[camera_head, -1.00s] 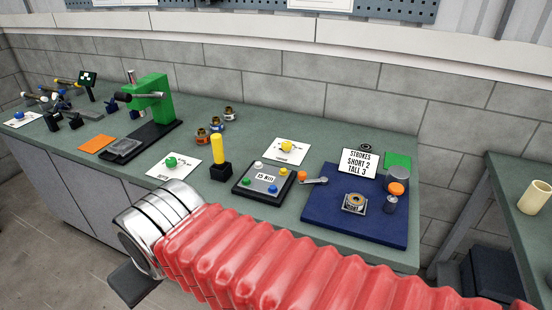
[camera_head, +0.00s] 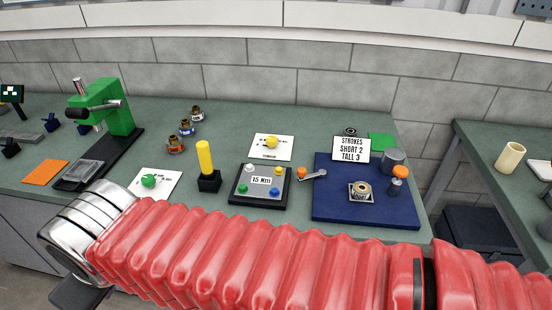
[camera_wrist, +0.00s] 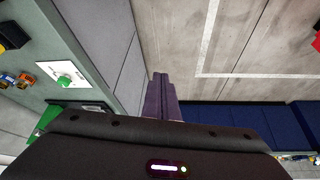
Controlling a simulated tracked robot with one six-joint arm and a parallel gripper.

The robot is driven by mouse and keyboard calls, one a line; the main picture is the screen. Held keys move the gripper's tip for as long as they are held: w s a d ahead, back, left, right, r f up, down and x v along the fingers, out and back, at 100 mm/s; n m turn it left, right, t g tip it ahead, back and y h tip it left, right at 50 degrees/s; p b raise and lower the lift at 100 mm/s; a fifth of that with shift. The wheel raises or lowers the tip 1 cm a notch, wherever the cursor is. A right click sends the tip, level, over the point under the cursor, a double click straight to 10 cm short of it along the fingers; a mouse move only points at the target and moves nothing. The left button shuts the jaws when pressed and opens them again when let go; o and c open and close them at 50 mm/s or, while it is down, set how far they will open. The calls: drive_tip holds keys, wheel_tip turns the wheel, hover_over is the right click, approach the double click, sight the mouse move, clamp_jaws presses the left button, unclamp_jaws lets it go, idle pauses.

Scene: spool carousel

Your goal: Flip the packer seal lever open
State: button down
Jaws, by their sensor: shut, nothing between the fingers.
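A short grey lever (camera_head: 316,175) with an orange knob at its left end lies at the left edge of a blue mat (camera_head: 335,206) in the head view. I cannot tell for sure that it is the packer seal lever. On the mat stand a square metal fixture with a ring (camera_head: 361,191) and a small grey post with an orange top (camera_head: 396,183). My gripper (camera_wrist: 160,78) shows in the wrist view, shut and empty, over the floor beside the bench front. It is well left of the mat and touches nothing visible. My red-sleeved arm crosses the front of the head view.
On the bench stand a green press (camera_head: 107,108), a yellow post (camera_head: 205,160), a dark panel marked 15 Nm (camera_head: 261,203) and a strokes sign (camera_head: 351,149). A second bench (camera_head: 505,190) is at the right, past a gap.

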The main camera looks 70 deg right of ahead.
drive_tip(key=shift+w, duration=0.35)
drive_tip(key=shift+d, duration=0.1)
drive_tip(key=w+d+r+m+g+h, duration=0.15)
drive_tip(key=d+m, duration=0.35)
drive_tip(key=d, duration=0.5)
drive_tip(key=w+d+r+m+g+h, duration=0.1)
drive_tip(key=w+d+m+g, duration=0.25)
drive_tip(key=d, duration=0.55)
drive_tip(key=w+d+r+m+g+h, duration=0.1)
drive_tip(key=w+d+r+m+g, duration=0.1)
drive_tip(key=d+m, duration=0.6)
drive_tip(key=s+d+f+m+g+y, duration=0.1)
drive_tip(key=s+d+f+m+g, duration=0.1)
drive_tip(key=d, duration=0.7)
drive_tip(key=s+d+f+m+g+y, duration=0.1)
drive_tip(key=s+d+f+m+g, duration=0.1)
drive_tip(key=s+d+m, duration=0.2)
drive_tip(key=s+d+f+m+g+y, duration=0.1)
drive_tip(key=s+d, duration=0.6)
drive_tip(key=d, duration=0.8)
drive_tip(key=f+m+g, duration=0.1)
drive_tip(key=f+m, duration=0.1)
drive_tip(key=m, duration=0.1)
drive_tip(key=shift+s+d, duration=0.25)
drive_tip(key=shift+s, duration=0.1)
